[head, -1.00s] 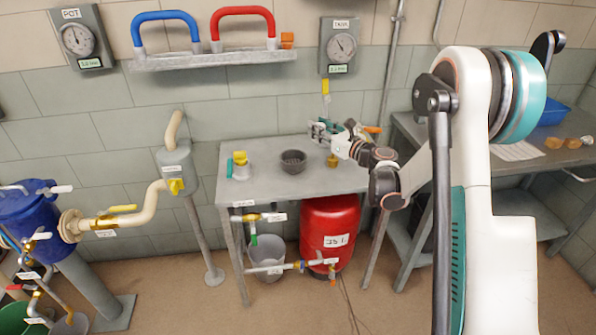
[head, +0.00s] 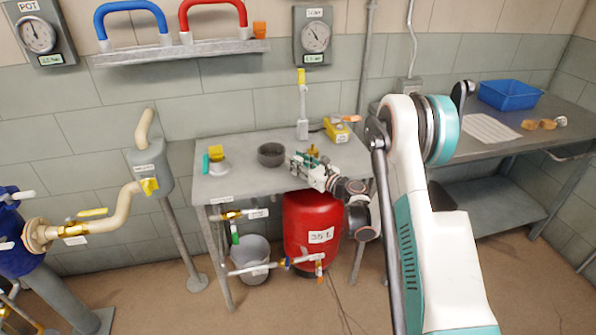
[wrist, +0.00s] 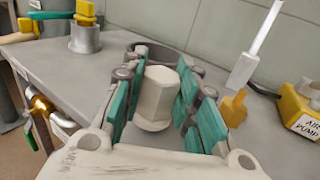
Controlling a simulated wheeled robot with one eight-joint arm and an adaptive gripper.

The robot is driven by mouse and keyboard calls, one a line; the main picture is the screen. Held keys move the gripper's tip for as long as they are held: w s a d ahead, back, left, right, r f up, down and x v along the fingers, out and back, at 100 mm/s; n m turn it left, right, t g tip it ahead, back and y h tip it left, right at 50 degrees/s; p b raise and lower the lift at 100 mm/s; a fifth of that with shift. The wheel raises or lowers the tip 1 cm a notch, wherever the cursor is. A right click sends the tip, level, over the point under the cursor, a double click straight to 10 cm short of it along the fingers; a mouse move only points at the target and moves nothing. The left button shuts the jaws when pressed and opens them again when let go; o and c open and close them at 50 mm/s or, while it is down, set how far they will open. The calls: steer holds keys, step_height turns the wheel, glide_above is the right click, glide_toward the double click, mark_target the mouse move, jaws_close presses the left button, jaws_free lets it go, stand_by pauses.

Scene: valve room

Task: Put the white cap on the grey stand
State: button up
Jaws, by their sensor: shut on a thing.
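The white cap (wrist: 158,95) is a faceted, pale block with a wider rim at its lower end. It sits between the green pads of my gripper (wrist: 160,98), which is shut on it. In the head view my gripper (head: 303,172) is over the right front part of the grey table, and the cap is too small to make out there. A short grey cylinder (head: 218,168), possibly the grey stand, is on the table's left side with a yellow piece on top. The cylinder also shows at upper left in the wrist view (wrist: 85,40), apart from the cap.
A dark round bowl (head: 271,155) stands between the cylinder and my gripper. Behind my gripper are an upright white bar (head: 302,128), a yellow piece (wrist: 233,108) and a yellow air pump (head: 338,131). The table's front left (head: 240,186) is clear.

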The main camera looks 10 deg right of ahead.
step_height(320, 180, down, 3)
steer(key=shift+f+b, duration=0.1)
steer(key=shift+b, duration=0.3)
steer(key=o, duration=0.8)
